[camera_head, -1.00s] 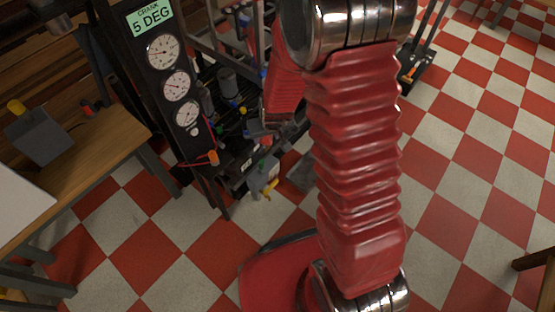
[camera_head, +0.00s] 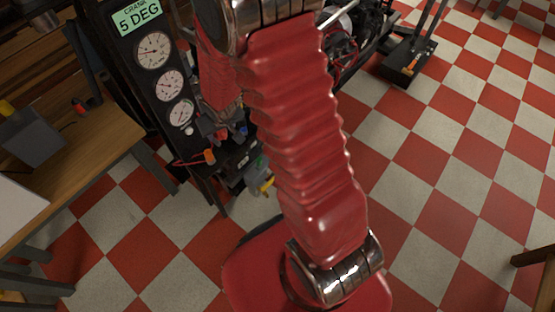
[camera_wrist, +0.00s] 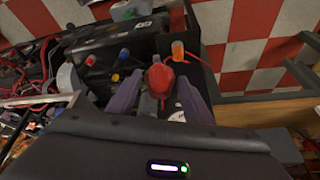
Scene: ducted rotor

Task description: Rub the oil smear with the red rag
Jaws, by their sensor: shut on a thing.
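My gripper (camera_wrist: 159,88) shows in the wrist view, its two dark purple-grey fingers shut on a bunched red piece that appears to be the red rag (camera_wrist: 161,76). The rag sticks out past the fingertips. The gripper is over a dark panel of the rig (camera_wrist: 142,48). Whether the rag touches a surface I cannot tell. In the head view the gripper is small and partly hidden beside the gauge stand. I cannot make out the oil smear in either view.
A black gauge panel (camera_head: 158,88) reading 5 DEG stands left in the head view. A wooden bench (camera_head: 88,150) is at far left. An orange cap (camera_wrist: 178,50) stands close to the rag. Checkered floor (camera_head: 440,190) is open at the right.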

